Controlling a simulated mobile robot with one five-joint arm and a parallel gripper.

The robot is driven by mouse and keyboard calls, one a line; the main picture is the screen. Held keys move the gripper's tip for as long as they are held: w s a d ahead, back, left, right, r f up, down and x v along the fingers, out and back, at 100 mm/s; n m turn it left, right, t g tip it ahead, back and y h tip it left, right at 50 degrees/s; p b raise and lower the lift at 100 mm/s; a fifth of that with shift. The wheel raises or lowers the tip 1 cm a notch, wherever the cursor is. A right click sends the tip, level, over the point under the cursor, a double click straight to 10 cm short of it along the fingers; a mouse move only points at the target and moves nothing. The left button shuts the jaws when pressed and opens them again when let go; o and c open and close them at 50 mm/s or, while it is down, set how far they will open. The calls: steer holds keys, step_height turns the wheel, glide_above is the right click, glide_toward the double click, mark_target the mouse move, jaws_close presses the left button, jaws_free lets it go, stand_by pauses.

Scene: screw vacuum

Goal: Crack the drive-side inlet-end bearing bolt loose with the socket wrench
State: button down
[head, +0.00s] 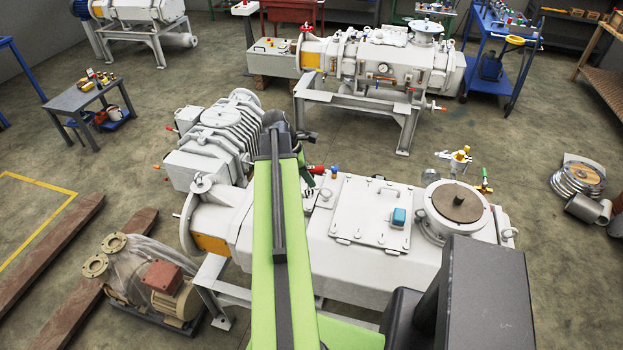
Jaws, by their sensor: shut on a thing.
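My green arm reaches forward over the large grey vacuum pump (345,262) in the middle of the head view. My gripper (308,181) shows only as a small dark shape just right of the arm, above the pump's near body. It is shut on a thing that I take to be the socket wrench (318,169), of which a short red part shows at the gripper. The wrench's socket end is not clear. The drive-side inlet-end bearing bolt cannot be made out; the arm hides part of that area. I cannot tell whether the wrench touches a bolt.
A ribbed grey housing (222,138) stands behind the arm. A flanged port (455,203) and small valves rise on the pump's right. A beige pump with motor (150,278) sits at lower left. A second pump (385,62) stands behind, with open floor between.

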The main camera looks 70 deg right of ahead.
mark_target(309, 192)
stand_by(0.3)
step_height(309, 192, down, 6)
steer(key=b, duration=0.6)
steer(key=shift+r, duration=0.15)
steer(key=shift+f+b, duration=0.65)
steer(key=shift+f, duration=0.05)
stand_by(0.8)
steer(key=shift+r+n, duration=0.1)
steer(key=shift+n, duration=0.2)
steer(key=shift+r+p, duration=2.5)
steer(key=shift+p, duration=0.1)
